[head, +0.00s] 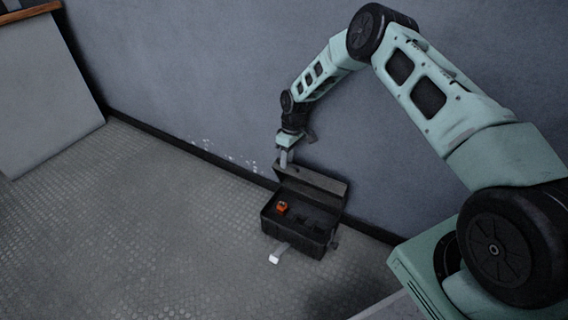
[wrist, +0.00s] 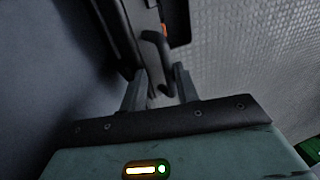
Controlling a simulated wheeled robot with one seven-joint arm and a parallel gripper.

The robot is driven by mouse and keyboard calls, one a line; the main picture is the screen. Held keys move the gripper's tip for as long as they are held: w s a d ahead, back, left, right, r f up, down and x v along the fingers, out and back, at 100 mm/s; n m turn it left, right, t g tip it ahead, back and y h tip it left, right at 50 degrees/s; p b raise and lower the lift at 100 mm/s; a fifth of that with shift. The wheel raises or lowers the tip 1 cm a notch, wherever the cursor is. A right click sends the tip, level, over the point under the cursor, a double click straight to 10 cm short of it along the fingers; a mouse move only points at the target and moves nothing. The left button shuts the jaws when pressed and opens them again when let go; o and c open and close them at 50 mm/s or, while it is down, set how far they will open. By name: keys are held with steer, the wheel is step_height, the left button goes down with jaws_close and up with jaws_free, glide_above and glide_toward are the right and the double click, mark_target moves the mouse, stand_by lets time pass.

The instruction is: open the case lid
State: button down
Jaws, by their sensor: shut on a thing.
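The dark case (head: 297,232) stands on the floor by the wall. Its lid (head: 312,183) is raised, tilted back toward the wall, and the inside shows. My gripper (head: 284,160) is at the upper left part of the lid. In the wrist view, my gripper (wrist: 160,88) is shut on a dark curved handle (wrist: 165,62) next to the lid's edge (wrist: 122,35). The exact grip on the handle is partly hidden between the fingers.
A small orange-red object (head: 282,208) lies inside the case at the left. A pale tab (head: 279,253) sticks out at the case's front. The wall (head: 215,90) is close behind. The floor (head: 130,230) to the left is clear. A light panel (head: 45,95) stands at the far left.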

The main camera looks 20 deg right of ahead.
steer(key=shift+s+d+f, duration=0.45)
steer(key=shift+s+f, duration=0.1)
steer(key=shift+f, duration=0.25)
steer(key=c, duration=1.5)
jaws_free()
steer(key=r+p, duration=0.1)
steer(key=r, duration=0.2)
steer(key=r+p, duration=0.1)
steer(key=r, duration=0.3)
steer(key=w+r+p, duration=0.1)
steer(key=r+p, duration=0.1)
steer(key=r, duration=0.2)
steer(key=shift+a+r, duration=0.25)
steer(key=shift+a, duration=0.15)
